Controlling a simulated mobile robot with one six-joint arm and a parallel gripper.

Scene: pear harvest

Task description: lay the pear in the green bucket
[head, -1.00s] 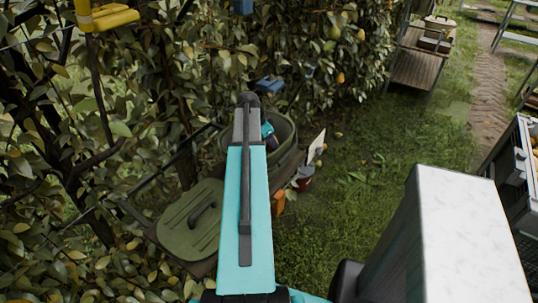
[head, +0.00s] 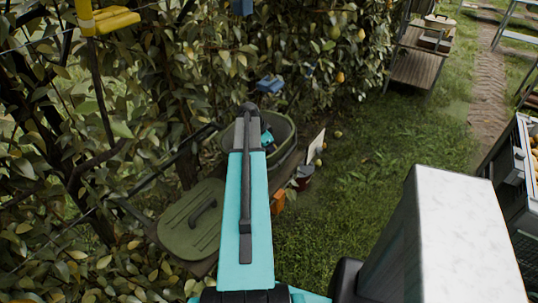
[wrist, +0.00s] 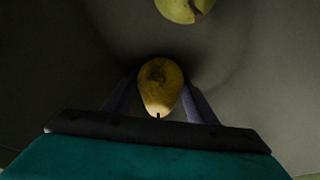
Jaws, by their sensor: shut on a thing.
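The yellow-brown pear (wrist: 160,84) is between the two fingers of my gripper (wrist: 160,94) in the wrist view, stem end toward the camera. My gripper is shut on it. The dark grey-green inner wall of the green bucket (head: 287,134) surrounds them in the wrist view. In the head view, my arm covers part of the bucket, and the pear is hidden. A second, greenish-yellow pear (wrist: 184,8) lies ahead of the held one, cut off by the top edge. Whether the held pear touches the bucket's bottom I cannot tell.
A green lid (head: 193,219) with a handle lies left of the bucket. A dark red pot (head: 304,176), an orange item (head: 278,201) and a pale board (head: 316,145) stand to its right. Leafy branches crowd the left; open grass (head: 350,215) lies right.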

